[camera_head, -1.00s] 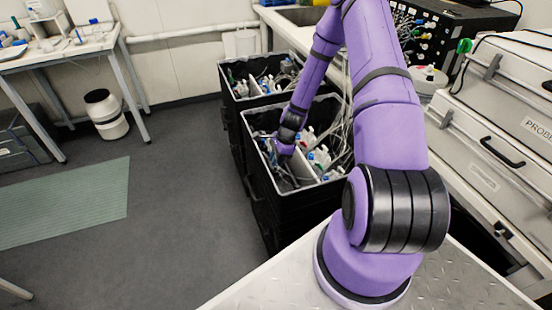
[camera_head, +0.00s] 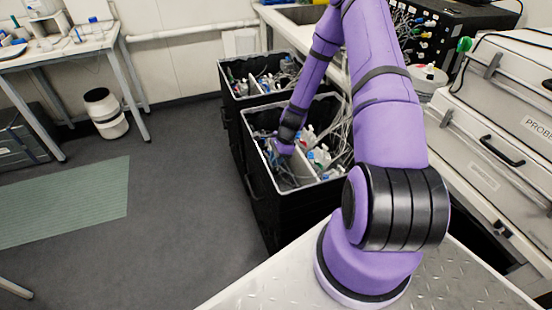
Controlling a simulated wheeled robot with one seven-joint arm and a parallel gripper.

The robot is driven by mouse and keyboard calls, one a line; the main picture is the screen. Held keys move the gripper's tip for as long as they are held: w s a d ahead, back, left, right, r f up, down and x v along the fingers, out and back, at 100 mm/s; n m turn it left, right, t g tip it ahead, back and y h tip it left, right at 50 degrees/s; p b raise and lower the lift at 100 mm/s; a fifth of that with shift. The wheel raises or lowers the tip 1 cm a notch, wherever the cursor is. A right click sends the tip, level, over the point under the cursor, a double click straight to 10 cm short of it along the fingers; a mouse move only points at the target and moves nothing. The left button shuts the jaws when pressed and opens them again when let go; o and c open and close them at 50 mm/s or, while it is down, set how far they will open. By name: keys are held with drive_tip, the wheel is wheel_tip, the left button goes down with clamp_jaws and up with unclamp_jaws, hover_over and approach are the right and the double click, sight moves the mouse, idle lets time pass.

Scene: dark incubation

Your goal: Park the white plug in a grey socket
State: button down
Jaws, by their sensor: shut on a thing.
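My gripper (camera_head: 286,165) is low inside the nearer black bin (camera_head: 267,176), in its left part, beside a pale divider. It is small and dark here, and its fingertips blend with the clutter. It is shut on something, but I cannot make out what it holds. I cannot single out the white plug or a grey socket. A black box (camera_head: 462,22) at the top right has several small coloured and pale connectors on its front, with cables in front of it. My arm hides part of that area.
A second black bin (camera_head: 228,82) stands behind, also holding bottles and clutter. Loose cables hang at the nearer bin's right side. Pale cases (camera_head: 500,125) line the right. A bench (camera_head: 75,46) and a white bucket (camera_head: 106,113) are at left.

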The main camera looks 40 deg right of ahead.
drive_tip(key=shift+f, duration=0.65)
idle(0.3)
drive_tip(key=c, duration=1.1)
unclamp_jaws()
drive_tip(key=shift+o, duration=0.2)
drive_tip(key=shift+r, duration=0.1)
drive_tip(key=v, duration=1)
drive_tip(key=shift+d+r, duration=0.2)
drive_tip(key=shift+r, duration=0.05)
drive_tip(key=shift+r, duration=0.1)
